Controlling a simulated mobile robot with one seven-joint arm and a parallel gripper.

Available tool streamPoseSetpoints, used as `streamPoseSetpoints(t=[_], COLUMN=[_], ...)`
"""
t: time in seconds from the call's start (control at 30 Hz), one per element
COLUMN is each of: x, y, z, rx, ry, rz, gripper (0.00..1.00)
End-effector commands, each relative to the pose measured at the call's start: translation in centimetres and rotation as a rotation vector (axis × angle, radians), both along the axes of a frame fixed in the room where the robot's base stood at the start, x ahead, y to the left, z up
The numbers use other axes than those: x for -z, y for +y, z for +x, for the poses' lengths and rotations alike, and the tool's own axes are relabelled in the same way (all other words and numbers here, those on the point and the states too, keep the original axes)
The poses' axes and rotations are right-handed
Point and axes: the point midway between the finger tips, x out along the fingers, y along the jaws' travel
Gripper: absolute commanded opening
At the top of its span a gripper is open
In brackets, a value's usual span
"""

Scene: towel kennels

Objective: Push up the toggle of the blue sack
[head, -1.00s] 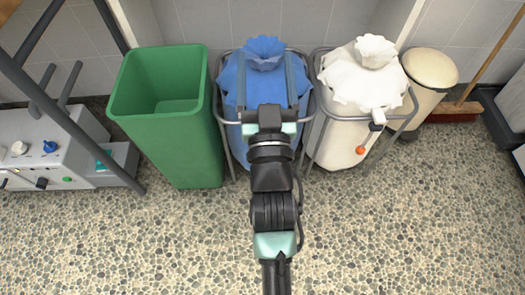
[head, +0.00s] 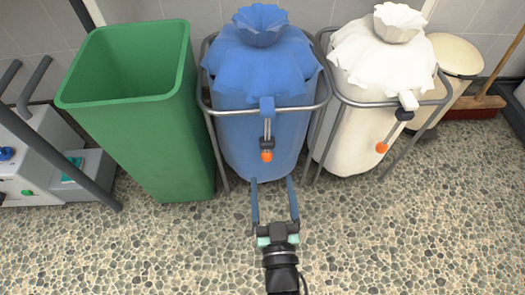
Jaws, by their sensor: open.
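The blue sack (head: 262,120) hangs in a grey metal frame in the middle of the head view, its gathered neck at the top. At its front rim is a blue tab with a short rod hanging down. On the rod sit a dark toggle (head: 266,143) and an orange ball (head: 267,156) at its lower end. My gripper (head: 274,183) is below and in front of the sack in the picture. Its two long blue-grey fingers are spread apart and point toward the sack, with nothing between them. The fingertips appear a little below the orange ball.
A green bin (head: 140,110) stands left of the blue sack. A white sack (head: 375,90) in its own frame stands close on the right, with a similar orange-ended rod (head: 382,147). A cream bin (head: 455,60) and a broom (head: 475,107) are further right. The pebbled floor in front is clear.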

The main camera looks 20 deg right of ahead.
Motion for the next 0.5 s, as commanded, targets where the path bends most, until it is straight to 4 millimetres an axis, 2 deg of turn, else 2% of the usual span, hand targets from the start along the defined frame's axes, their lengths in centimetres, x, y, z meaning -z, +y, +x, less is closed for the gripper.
streamPoseSetpoints(t=[0.03, 0.23, 0.37, 0.5], x=[1.6, 2.6, 2.7, 2.7], y=[-0.1, -0.1, -0.4, -0.8], z=[-0.5, -1.0, -0.1, 1.5], rx=[0.003, 0.007, 0.007, 0.006], ry=[0.01, 0.018, 0.017, 0.014], rz=[0.002, 0.003, 0.003, 0.002], gripper=[0.8, 0.8, 0.8, 0.8])
